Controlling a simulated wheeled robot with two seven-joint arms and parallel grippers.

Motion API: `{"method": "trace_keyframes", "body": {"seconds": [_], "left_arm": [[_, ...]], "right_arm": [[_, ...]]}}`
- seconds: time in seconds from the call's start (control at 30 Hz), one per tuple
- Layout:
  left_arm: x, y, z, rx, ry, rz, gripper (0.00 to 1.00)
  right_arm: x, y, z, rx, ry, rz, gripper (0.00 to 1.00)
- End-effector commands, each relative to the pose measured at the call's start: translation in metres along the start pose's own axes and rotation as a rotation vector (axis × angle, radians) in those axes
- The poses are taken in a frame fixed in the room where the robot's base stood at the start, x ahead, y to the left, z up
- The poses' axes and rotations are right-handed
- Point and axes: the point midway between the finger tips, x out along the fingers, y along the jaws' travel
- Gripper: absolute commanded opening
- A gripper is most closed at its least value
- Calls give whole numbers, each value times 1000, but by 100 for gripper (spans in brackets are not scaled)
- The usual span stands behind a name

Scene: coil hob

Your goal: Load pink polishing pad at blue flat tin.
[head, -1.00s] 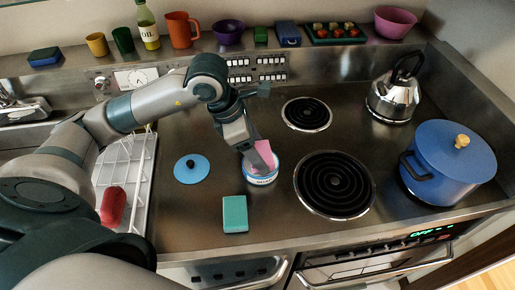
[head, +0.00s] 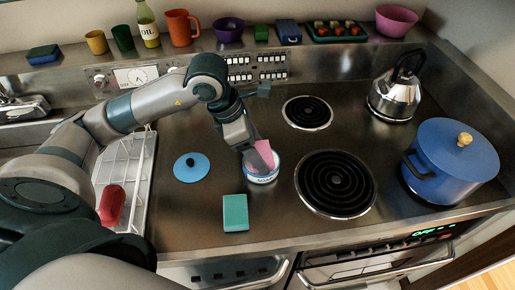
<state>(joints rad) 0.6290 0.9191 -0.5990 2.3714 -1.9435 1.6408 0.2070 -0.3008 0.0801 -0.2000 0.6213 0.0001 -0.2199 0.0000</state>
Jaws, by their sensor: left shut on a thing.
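The pink polishing pad (head: 258,160) is tilted between the fingers of my left gripper (head: 263,163), which is shut on it. The pad's lower part is at the mouth of the blue flat tin (head: 262,180), a round blue and white tin with dark lettering on the counter. The gripper hides part of the pad and the tin's opening, so I cannot tell how deep the pad sits. A round blue lid (head: 191,167) with a knob lies on the counter to the left of the tin. My right gripper is not in view.
A teal sponge (head: 235,212) lies just in front of the tin. Coil burners (head: 335,184) are to the right, with a blue pot (head: 450,165) and a kettle (head: 395,95) beyond. A white rack (head: 145,185) holding a red item (head: 111,205) stands left.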

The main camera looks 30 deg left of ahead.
Motion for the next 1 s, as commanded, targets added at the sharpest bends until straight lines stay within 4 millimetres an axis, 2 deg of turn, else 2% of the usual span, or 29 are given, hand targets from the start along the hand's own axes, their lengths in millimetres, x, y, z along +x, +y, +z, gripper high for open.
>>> {"method": "trace_keyframes", "body": {"seconds": [0.5, 1.0], "left_arm": [[10, 0, -4, 0, 0, 0, 48], [11, 0, -5, -1, 2, -1, 48]], "right_arm": [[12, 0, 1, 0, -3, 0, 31], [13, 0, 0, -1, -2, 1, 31]]}}
